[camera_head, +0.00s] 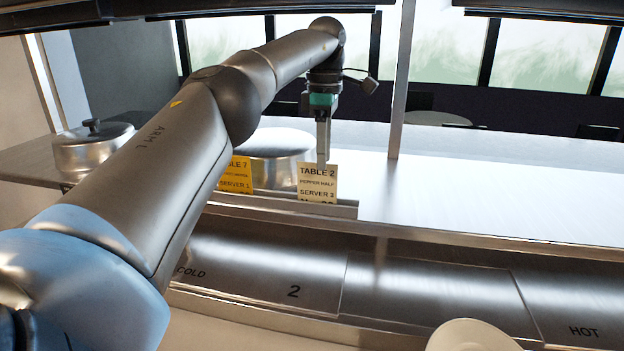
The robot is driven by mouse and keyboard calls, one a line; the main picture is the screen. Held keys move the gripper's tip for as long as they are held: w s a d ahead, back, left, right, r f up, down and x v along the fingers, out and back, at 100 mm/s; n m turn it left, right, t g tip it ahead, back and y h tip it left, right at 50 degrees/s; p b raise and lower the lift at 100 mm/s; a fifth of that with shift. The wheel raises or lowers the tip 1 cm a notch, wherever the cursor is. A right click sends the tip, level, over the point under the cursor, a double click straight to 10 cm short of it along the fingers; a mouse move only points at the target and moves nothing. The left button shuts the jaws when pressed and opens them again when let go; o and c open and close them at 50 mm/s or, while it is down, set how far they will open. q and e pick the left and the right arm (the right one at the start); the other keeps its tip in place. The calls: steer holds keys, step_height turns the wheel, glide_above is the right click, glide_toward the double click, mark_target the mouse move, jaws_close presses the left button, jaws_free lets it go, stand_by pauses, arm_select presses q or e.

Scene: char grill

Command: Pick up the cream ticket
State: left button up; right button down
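The cream ticket (317,185) stands upright in a metal rail, its printed face reading TABLE 2, PEPPER HALF, SERVER 3. Its lower edge is hidden by the rail lip. My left gripper (322,158) points down from above, with its fingertips at the ticket's top edge. The fingers line up with each other in this view, so I cannot tell whether they are open or closed on the ticket. My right gripper is not in view.
A yellow TABLE 7 ticket (238,177) stands left in the same rail (280,205), partly behind my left arm. A lidded pot (90,150) is at the far left. A round metal vessel (275,145) sits behind the rail. A pale plate (470,336) is front right. The counter to the right is clear.

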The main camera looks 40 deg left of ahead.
mark_target(313, 185)
arm_select(q)
steer(key=shift+a+f, duration=0.1)
steer(key=shift+f, duration=0.6)
steer(key=shift+a+f, duration=0.1)
steer(key=shift+f, duration=0.2)
steer(key=shift+s+a+f, duration=0.15)
steer(key=shift+s+f, duration=0.05)
steer(key=shift+f, duration=0.15)
steer(key=shift+s+a+f, duration=0.1)
steer(key=shift+f, duration=1)
steer(key=shift+s+a+f, duration=0.1)
steer(key=shift+f, duration=0.95)
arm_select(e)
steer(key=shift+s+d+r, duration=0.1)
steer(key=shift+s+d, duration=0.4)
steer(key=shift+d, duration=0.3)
arm_select(q)
steer(key=shift+c, duration=0.3)
jaws_close()
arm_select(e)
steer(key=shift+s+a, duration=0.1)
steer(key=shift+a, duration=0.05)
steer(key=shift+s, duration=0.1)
